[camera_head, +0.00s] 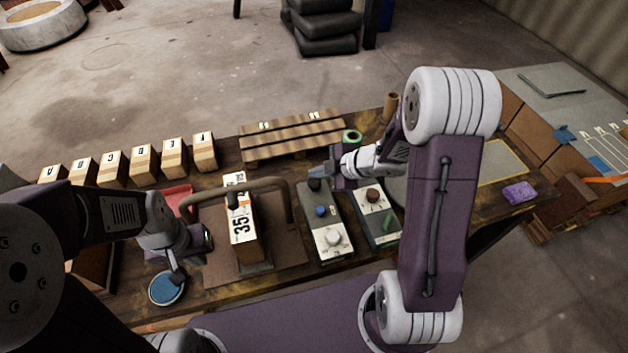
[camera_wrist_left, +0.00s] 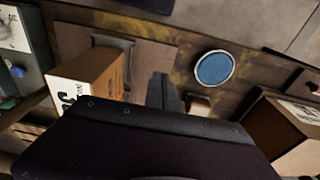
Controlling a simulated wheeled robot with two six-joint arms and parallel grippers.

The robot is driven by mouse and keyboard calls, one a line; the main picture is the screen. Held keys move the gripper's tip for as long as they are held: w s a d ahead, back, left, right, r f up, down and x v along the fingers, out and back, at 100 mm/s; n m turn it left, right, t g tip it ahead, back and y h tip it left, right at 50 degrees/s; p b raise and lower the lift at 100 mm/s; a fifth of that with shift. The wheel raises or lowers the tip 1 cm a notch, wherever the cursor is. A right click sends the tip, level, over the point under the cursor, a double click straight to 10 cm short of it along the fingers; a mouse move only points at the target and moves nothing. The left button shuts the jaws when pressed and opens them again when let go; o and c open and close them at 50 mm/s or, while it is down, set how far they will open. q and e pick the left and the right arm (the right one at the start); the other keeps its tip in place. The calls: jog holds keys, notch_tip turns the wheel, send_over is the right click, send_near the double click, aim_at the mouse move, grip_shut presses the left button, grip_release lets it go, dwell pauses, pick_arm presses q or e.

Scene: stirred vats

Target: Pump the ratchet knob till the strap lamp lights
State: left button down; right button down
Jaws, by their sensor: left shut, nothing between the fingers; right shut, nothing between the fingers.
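A block marked 35 (camera_head: 240,225) stands on a brown mat (camera_head: 285,262), with a brown bar (camera_head: 265,183) arching beside it and a small dark knob (camera_head: 233,201) at its top. A grey control box (camera_head: 326,222) to its right carries a white knob (camera_head: 333,238), a blue button (camera_head: 321,211) and a dark piece at its far end. I cannot tell which part is the ratchet knob or strap lamp. My right gripper (camera_head: 326,176) is shut and empty by the box's far end. My left gripper (camera_head: 178,275) is shut and empty near a blue round dish (camera_head: 166,289).
A second box (camera_head: 377,214) has a dark red knob (camera_head: 373,196) and a green lever (camera_head: 387,223). Lettered blocks (camera_head: 145,160) line the back left, and a slatted rack (camera_head: 290,136) the back. In the left wrist view, the dish (camera_wrist_left: 214,69) lies beside my fingers.

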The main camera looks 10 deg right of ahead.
aim_at(313, 181)
jog(key=shift+f, duration=0.1)
jog(key=shift+f, duration=0.35)
jog(key=shift+f+b, duration=1.25)
jog(key=shift+b, duration=0.05)
dwell(1.0)
jog(key=shift+r, duration=0.15)
jog(key=shift+r+p, duration=1.5)
jog(key=shift+p, duration=0.35)
notch_tip(313, 181, up, 5)
jog(key=p, duration=0.5)
jog(key=shift+r, duration=0.15)
